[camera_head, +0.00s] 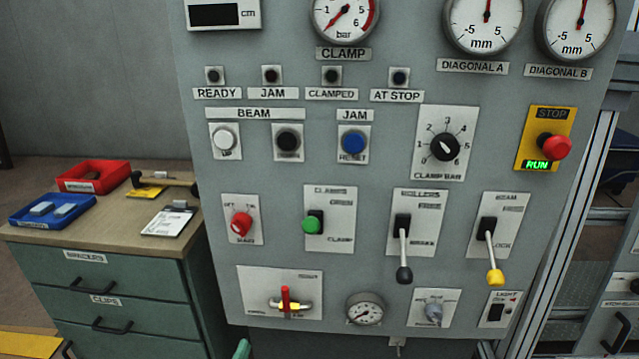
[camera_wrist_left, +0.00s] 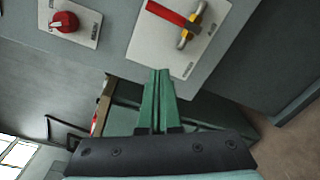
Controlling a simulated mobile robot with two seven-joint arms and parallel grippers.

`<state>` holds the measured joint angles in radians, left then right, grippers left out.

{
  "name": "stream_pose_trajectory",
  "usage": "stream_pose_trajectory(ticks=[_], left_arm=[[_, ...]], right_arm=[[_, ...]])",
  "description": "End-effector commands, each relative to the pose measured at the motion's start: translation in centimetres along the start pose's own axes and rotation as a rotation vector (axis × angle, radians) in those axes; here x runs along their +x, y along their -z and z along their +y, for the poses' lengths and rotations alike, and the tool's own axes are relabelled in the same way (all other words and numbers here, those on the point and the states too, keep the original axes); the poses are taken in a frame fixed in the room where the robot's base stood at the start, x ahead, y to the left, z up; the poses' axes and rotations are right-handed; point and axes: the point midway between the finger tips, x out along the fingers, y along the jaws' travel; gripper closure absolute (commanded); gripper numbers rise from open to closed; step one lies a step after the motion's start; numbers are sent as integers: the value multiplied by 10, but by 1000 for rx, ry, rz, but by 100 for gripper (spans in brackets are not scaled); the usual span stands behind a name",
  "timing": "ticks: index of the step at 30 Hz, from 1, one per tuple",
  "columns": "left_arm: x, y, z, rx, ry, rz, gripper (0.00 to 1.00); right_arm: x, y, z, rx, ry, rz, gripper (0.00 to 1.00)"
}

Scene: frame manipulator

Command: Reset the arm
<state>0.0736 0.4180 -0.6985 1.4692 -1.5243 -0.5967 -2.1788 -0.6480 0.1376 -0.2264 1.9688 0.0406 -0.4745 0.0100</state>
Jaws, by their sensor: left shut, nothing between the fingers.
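My left gripper (camera_head: 242,349) shows only as a green fingertip at the bottom edge of the head view, just below the control panel (camera_head: 390,190). In the left wrist view its two green fingers (camera_wrist_left: 158,75) are pressed together with nothing between them. They stand apart from the red-handled valve (camera_wrist_left: 172,12), which also shows in the head view (camera_head: 286,301). A small greenish shape at the bottom edge of the head view, right of centre, may be the tip of my right gripper (camera_head: 485,351); its jaws cannot be made out.
A green drawer cabinet (camera_head: 110,262) stands left of the panel, with a red tray (camera_head: 93,177), a blue tray (camera_head: 52,210) and a clipboard on top. Levers with a black knob (camera_head: 404,274) and a yellow knob (camera_head: 495,276) stick out of the panel. A metal frame post rises at the right.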

Motion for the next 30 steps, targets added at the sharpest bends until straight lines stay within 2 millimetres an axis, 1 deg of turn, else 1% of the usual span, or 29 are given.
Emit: stream_pose_trajectory(ticks=[1, 2, 3, 5, 6, 8, 9, 11, 12, 14, 15, 16, 17, 18, 20, 21, 24, 25, 27, 30], left_arm=[[-11, 2, -4, -170, 32, 42, 100], [-17, 3, -8, -293, 50, 71, 100], [-26, 6, -14, -470, 71, 118, 100], [-41, 11, -23, -751, 93, 196, 100], [-52, 13, -29, -938, 100, 250, 100], [-68, 15, -37, -1215, 98, 335, 100], [-79, 16, -42, -1399, 88, 395, 100], [-96, 16, -49, -1674, 60, 484, 100], [-108, 16, -52, -1855, 31, 545, 100], [-125, 14, -56, -2124, -26, 636, 100], [-136, 13, -58, -2302, -76, 697, 100], [-145, 11, -60, -2433, -120, 742, 100], [-153, 10, -60, -2562, -170, 785, 100], [-164, 8, -60, -2733, -244, 842, 100], [-180, 4, -59, -2976, -375, 921, 100], [-189, 2, -58, 2818, 424, -871, 100], [-208, -2, -52, 2462, 515, -750, 100], [-213, -3, -51, 2374, 534, -720, 100], [-221, -4, -48, 2207, 568, -660, 100], [-228, -6, -44, 2061, 593, -604, 100]], right_arm=[[-6, 7, -1, 0, 0, 3, 15], [-8, 10, -1, 0, -1, 6, 15], [-11, 14, -1, 0, -2, 9, 15], [-15, 19, 0, 0, -5, 15, 15], [-18, 22, 1, 0, -7, 16, 15], [-21, 24, 2, 0, -12, 14, 15], [-23, 25, 3, 1, -14, 11, 15], [-27, 25, 4, 1, -18, 5, 15], [-30, 26, 5, 2, -20, 3, 15], [-34, 29, 5, 3, -22, 3, 15], [-38, 31, 6, 4, -25, 4, 15], [-40, 32, 6, 5, -27, 4, 15], [-42, 33, 7, 6, -29, 4, 15], [-46, 34, 8, 7, -32, 1, 15], [-50, 35, 10, 8, -37, -3, 15], [-52, 35, 11, 9, -40, -6, 15], [-56, 36, 12, 10, -44, -8, 15], [-57, 37, 12, 10, -45, -7, 15], [-59, 40, 12, 10, -45, -4, 15], [-60, 41, 12, 11, -46, -1, 15]])
